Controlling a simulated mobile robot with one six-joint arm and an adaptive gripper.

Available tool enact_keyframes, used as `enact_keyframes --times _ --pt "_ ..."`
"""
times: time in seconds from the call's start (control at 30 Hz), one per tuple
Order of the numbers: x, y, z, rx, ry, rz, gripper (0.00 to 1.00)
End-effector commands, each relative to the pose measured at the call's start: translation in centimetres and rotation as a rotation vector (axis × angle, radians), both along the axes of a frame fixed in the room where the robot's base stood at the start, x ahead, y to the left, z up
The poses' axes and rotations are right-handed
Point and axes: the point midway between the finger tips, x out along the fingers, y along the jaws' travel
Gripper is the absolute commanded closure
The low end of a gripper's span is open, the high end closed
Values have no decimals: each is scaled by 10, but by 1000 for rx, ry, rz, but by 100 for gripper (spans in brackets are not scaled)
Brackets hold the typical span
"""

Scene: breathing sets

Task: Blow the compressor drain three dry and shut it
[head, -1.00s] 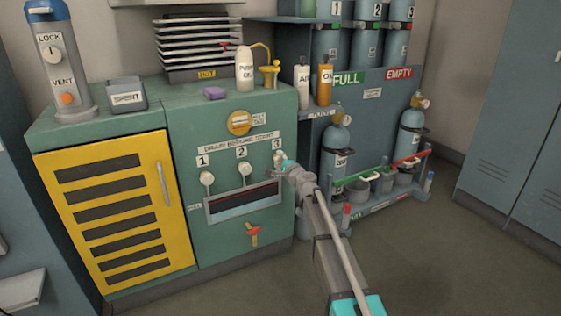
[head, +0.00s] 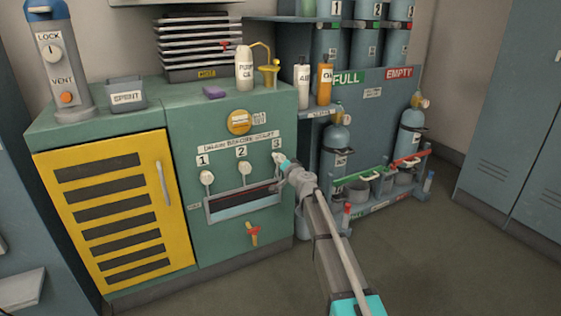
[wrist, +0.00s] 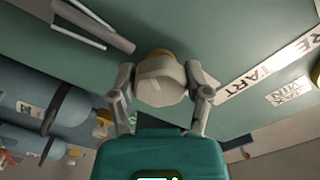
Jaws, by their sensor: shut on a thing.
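The compressor's green front (head: 205,243) carries a row of white drain knobs under a "DRAIN BEFORE START" label. Drain one (head: 207,178) and drain two (head: 244,169) are clear of my arm. The drain three knob (head: 278,157) sits under the number 3, partly hidden by my gripper (head: 284,163). In the wrist view my gripper (wrist: 163,92) has a finger on each side of the pale drain three knob (wrist: 161,84) and is shut on it. A drain trough (head: 243,204) with a dark slot lies below the knobs.
A red-handled valve (head: 253,234) is low on the compressor front. A "SPENT" bin (head: 126,94), purple sponge (head: 214,92) and pump oil bottle (head: 245,69) stand on top. A cylinder rack (head: 372,110) stands to the right. The floor in front is clear.

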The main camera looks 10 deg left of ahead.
Motion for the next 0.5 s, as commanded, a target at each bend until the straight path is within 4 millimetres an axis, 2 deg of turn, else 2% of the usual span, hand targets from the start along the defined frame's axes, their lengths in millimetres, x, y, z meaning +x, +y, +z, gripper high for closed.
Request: enact_keyframes --times 0.5 --pt "3 -3 0 -71 -48 -9 85"
